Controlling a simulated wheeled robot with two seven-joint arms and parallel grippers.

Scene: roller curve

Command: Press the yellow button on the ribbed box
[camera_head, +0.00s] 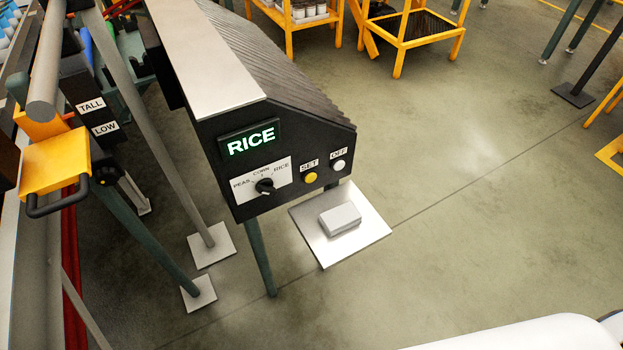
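The ribbed box (205,125) is black, with ribbed sides and a pale flat top, and stands left of centre on a dark green leg. The round yellow button (311,177) is on its front face under a SET label. A white button (339,165) under an OFF label is just right of it. A lit green display (250,142) reads RICE. Below the display, a black knob (265,186) sits on a white plate marked PEAS, CORN and RICE. Nothing covers the yellow button. Neither of my grippers is in view.
A pale plate (371,222) with a grey block (339,219) is below the box front. A yellow bracket with a dark handle (55,163) and TALL and LOW labels are at left. Yellow racks (430,41) stand behind.

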